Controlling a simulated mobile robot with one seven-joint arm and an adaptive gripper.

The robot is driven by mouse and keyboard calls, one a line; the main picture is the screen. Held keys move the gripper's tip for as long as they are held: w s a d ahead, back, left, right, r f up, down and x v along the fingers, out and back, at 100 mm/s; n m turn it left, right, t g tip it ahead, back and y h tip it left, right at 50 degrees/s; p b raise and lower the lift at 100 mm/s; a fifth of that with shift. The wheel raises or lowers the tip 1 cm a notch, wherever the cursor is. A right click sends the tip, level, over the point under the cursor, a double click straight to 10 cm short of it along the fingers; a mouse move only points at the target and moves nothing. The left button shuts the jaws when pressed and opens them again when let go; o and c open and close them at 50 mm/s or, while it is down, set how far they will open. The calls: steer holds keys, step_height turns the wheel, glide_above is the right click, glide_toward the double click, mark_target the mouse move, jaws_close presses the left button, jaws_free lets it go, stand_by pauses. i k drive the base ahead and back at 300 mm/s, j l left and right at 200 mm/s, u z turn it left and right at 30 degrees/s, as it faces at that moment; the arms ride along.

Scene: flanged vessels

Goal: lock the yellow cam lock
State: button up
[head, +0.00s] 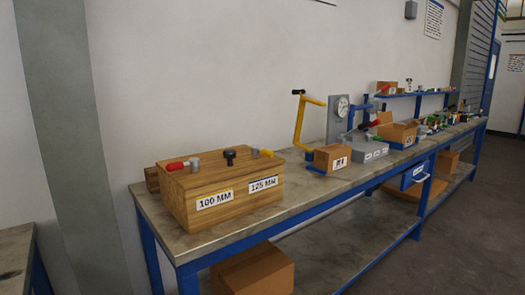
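A small yellow handle (266,152) lies low on top of the wooden box (190,212), near its right end, beside a grey cylindrical post (255,151). This looks like the yellow cam lock. It is small here, and I cannot tell whether it is locked. A red handle (178,165) with a grey post (195,164) sits at the left end of the box top. A black knob (230,156) stands between them. The box carries "100 MM" and "125 MM" labels. My gripper is not in view.
The box stands on the near end of a long blue-framed workbench (330,190). Behind it are a bent yellow arm (300,122), a cardboard box (332,158) and a grey dial panel (338,117). Another table corner (15,255) is at left. Open floor (470,230) lies right.

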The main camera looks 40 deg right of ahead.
mark_target(264, 152)
steer(key=i+l+z, duration=0.2)
steer(key=i+z, duration=0.15)
steer(key=i+l+z, duration=0.1)
steer(key=i+z, duration=0.3)
steer(key=k, duration=0.05)
